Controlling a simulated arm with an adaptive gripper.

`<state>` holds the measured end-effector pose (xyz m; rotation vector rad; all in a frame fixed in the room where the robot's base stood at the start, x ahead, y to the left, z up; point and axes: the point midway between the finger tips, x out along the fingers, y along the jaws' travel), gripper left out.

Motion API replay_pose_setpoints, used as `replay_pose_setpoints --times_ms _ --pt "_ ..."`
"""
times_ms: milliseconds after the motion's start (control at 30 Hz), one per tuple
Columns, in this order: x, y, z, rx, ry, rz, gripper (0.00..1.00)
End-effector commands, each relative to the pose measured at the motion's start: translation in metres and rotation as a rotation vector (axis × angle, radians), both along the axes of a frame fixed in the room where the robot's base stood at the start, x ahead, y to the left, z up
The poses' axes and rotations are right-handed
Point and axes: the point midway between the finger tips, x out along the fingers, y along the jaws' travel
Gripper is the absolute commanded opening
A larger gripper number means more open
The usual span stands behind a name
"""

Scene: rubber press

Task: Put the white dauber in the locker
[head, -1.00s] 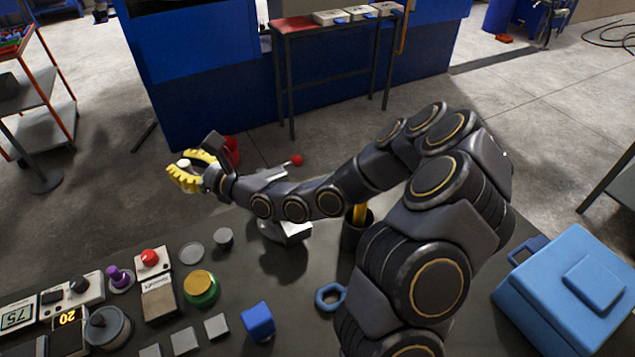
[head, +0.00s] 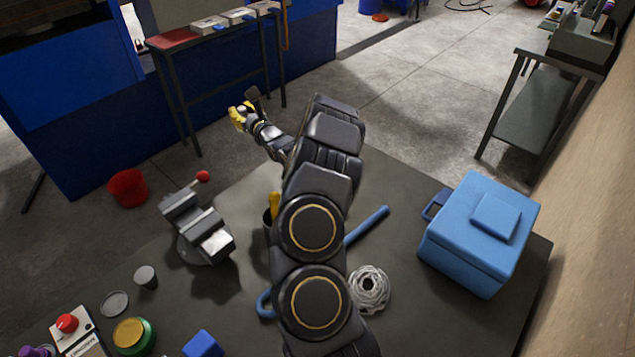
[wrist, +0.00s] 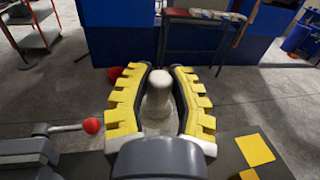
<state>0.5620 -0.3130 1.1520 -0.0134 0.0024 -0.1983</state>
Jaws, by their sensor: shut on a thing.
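The white dauber (wrist: 158,92) is between the yellow-padded fingers of my gripper (wrist: 160,100) in the wrist view, its rounded end pointing up. My gripper (head: 240,115) is shut on it and held out past the far edge of the table in the head view, where the dauber shows only as a small pale spot. The blue box with a raised lid panel (head: 480,235), possibly the locker, stands closed on the right of the table, well apart from my gripper.
A grey vise (head: 200,225) with a red-knobbed handle stands left of my arm. A blue bar (head: 367,226) and a coil of pale cord (head: 370,289) lie between my arm and the blue box. Buttons and a blue cube (head: 203,344) are at the front left. A red bucket (head: 128,188) is on the floor.

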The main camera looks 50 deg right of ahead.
Motion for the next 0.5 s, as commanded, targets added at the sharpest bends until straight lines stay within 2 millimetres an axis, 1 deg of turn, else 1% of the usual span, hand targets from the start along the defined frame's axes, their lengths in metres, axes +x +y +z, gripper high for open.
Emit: replay_pose_setpoints --times_ms 33,67,100,200,333,500 --pt "-0.002 -0.012 -0.018 -0.002 0.007 -0.006 0.00" --pt "-0.002 -0.019 -0.024 -0.004 0.005 -0.007 0.00" --pt "-0.003 -0.026 -0.035 -0.004 0.008 -0.006 0.00" --pt "-0.005 -0.040 -0.059 -0.002 0.007 0.000 0.00" --pt "-0.008 -0.050 -0.081 0.000 0.004 0.017 0.00" --pt "-0.010 -0.053 -0.097 0.003 0.003 0.035 0.00"
